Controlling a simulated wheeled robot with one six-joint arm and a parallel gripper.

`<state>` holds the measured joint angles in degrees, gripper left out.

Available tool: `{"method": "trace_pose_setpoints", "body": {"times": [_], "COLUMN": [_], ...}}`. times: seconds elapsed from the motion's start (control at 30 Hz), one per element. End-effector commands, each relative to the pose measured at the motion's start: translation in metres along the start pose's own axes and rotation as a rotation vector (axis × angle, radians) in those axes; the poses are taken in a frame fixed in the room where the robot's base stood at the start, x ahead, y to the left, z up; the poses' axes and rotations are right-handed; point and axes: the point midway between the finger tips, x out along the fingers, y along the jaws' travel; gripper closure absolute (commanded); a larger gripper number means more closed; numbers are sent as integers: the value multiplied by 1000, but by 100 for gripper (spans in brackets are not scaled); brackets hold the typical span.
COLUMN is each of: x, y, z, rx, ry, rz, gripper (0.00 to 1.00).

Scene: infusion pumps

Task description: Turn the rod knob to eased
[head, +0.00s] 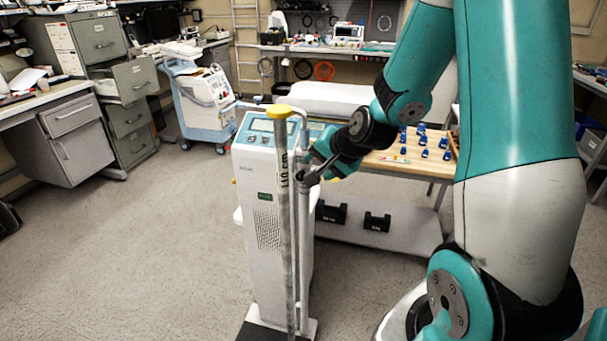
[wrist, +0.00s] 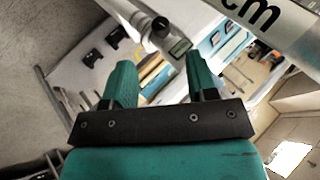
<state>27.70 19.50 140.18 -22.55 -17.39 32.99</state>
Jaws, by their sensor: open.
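The measuring rod (head: 286,220) stands upright in front of the white column unit (head: 262,210), with a yellow cap on top and "cm" print. A thinner grey rod runs beside it. A small dark knob (head: 311,179) shows on the rods at mid height, partly crowded by my gripper (head: 318,166). In the wrist view, my gripper (wrist: 159,68) is open, with its two teal fingers apart. The knob (wrist: 161,24) with a grey cylinder beside it lies just beyond the fingertips, not between them. Its exact setting cannot be read.
A wooden-topped table (head: 385,163) with several blue items stands behind the column. Dark blocks (head: 377,221) lie on its lower shelf. A blue-white cart (head: 203,100) and grey cabinets (head: 105,75) stand at the left. The floor left of the column is clear.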

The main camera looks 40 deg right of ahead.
Motion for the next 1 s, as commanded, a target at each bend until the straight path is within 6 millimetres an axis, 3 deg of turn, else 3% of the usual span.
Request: {"method": "trace_pose_setpoints", "body": {"times": [0.2, 0.4, 0.83, 1.0], "x": [47, 74, 84, 84], "y": [-1, -1, 0, 0], "z": [1, 0, 0, 0], "rx": [-1, -2, -1, -1], "ry": [-4, -2, -1, -1], "rz": [1, 0, 0, 0], "gripper": [47, 47, 47, 86]}}
